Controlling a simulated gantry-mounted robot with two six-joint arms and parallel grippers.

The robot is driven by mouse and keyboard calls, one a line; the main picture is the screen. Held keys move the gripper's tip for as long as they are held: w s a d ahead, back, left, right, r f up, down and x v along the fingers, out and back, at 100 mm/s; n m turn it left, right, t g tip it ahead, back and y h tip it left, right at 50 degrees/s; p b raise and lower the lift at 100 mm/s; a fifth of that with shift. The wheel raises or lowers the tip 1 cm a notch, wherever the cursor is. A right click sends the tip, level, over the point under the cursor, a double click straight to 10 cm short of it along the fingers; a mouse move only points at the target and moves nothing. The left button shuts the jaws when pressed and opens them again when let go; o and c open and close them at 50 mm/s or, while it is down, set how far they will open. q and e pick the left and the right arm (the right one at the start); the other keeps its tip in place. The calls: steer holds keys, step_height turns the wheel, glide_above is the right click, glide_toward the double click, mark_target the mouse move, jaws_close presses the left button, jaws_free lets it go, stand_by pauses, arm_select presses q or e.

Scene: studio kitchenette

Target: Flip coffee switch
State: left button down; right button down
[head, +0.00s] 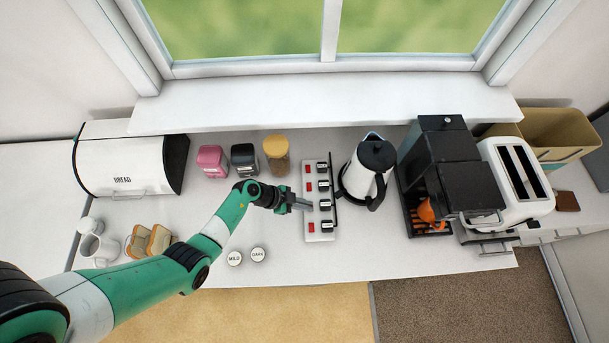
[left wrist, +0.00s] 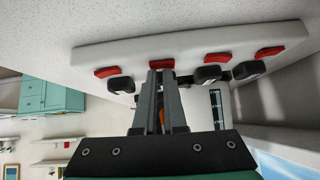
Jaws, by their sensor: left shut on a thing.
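A white power strip (head: 319,237) lies on the counter with a row of red switches and black plugs. In the left wrist view the strip (left wrist: 190,45) runs across the top, its red switches (left wrist: 217,59) in a row. My left gripper (head: 306,206) is at the strip's left edge, by the third switch from the window end. In the left wrist view its fingers (left wrist: 161,73) are close together at the second red switch from the left (left wrist: 161,64), shut on it; the fingertips partly hide the contact. The black coffee machine (head: 440,145) stands to the right. My right gripper is not in view.
A white kettle (head: 364,172) stands just right of the strip. A white toaster (head: 515,180) is beyond the coffee machine. Jars (head: 276,155) stand behind my left arm. Round MILD and DARK labels (head: 246,257) lie near the front edge. A bread box (head: 125,165) is at the left.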

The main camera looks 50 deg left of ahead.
arm_select(q)
steer(key=r+p, duration=0.4)
steer(key=p, duration=0.1)
steer(key=shift+s+d+r, duration=0.15)
steer(key=shift+d+r, duration=0.05)
steer(key=shift+r, duration=0.05)
steer(key=shift+s+a+r, duration=0.1)
steer(key=shift+s+a, duration=0.05)
steer(key=shift+a, duration=0.15)
steer(key=v, duration=0.9)
